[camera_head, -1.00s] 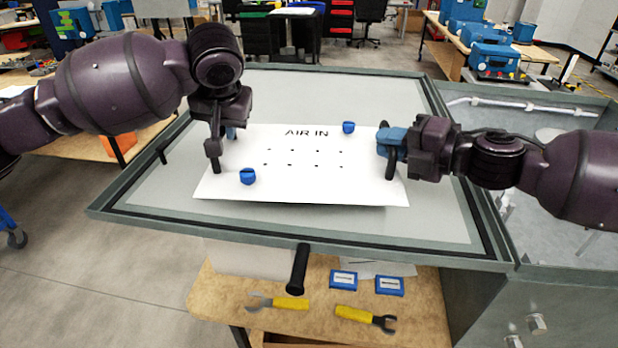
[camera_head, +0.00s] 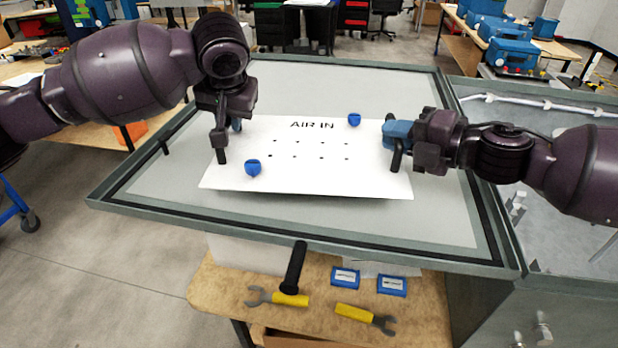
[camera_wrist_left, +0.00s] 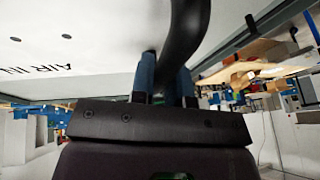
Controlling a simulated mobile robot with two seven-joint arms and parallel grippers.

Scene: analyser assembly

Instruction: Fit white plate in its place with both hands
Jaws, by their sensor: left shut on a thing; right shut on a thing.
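The white plate (camera_head: 310,178) bears the text "AIR IN", several small holes and two blue knobs (camera_head: 253,167) (camera_head: 354,120). It is over the grey framed panel (camera_head: 400,225), with a shadow along its near edge; I cannot tell if it touches the panel. My left gripper (camera_head: 228,130) is shut on the black handle (camera_head: 221,150) at the plate's left side. The left wrist view shows the blue fingers (camera_wrist_left: 165,82) around this curved handle (camera_wrist_left: 185,30). My right gripper (camera_head: 393,135) is shut on the black handle (camera_head: 396,158) at the plate's right side.
Below the panel, a wooden bench (camera_head: 225,285) holds two yellow-handled wrenches (camera_head: 278,298) (camera_head: 365,317) and two blue boxes (camera_head: 345,277) (camera_head: 391,286). A black handle (camera_head: 294,268) sticks out from the panel's near edge. A grey bin-like compartment (camera_head: 545,180) lies to the right.

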